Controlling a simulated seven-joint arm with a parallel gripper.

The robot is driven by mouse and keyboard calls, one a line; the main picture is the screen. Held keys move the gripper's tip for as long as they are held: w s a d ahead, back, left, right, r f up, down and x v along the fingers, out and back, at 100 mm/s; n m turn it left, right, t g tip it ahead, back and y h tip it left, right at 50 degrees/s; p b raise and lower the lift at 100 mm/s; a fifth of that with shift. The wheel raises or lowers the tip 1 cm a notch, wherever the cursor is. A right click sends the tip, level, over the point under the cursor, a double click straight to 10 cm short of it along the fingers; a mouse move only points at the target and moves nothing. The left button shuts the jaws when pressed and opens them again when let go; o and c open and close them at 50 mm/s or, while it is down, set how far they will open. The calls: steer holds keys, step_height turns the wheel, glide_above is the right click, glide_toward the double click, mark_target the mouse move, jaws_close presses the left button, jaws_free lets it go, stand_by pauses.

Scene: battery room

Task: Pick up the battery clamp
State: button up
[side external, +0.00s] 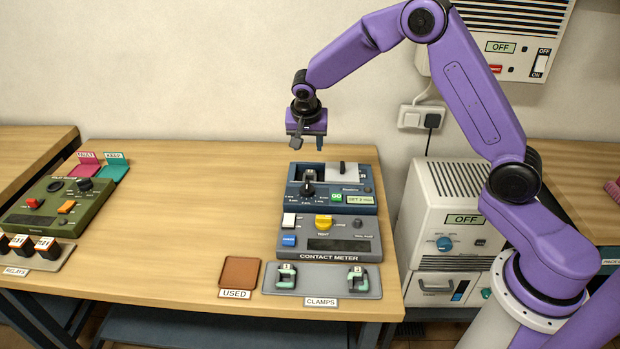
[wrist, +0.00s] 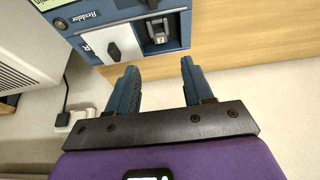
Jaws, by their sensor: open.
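Two small green-and-black clamps lie on the grey tray (side external: 322,283) labelled CLAMPS, at the bench's front edge: a left clamp (side external: 287,275) and a right clamp (side external: 357,277). My gripper (side external: 305,146) points down, open and empty, above and behind the blue device (side external: 362,200), well away from that tray. In the wrist view my gripper (wrist: 157,72) shows two blue fingers apart with nothing between them. Ahead of them, a grey metal piece (wrist: 158,32) sits in an open recess of the blue device; I cannot tell whether it is a clamp. The tray is outside the wrist view.
The contact meter (side external: 345,244) stands in front of the blue device's upper part. A brown USED tray (side external: 239,272) lies left of the clamp tray. A green device (side external: 50,212) and a relay tray (side external: 55,262) are far left. The middle bench is clear.

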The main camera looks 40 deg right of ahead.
mark_target(310, 176)
steer(key=x, duration=1.5)
steer(key=shift+d+f, duration=0.2)
steer(key=shift+f, duration=0.15)
steer(key=c, duration=0.7)
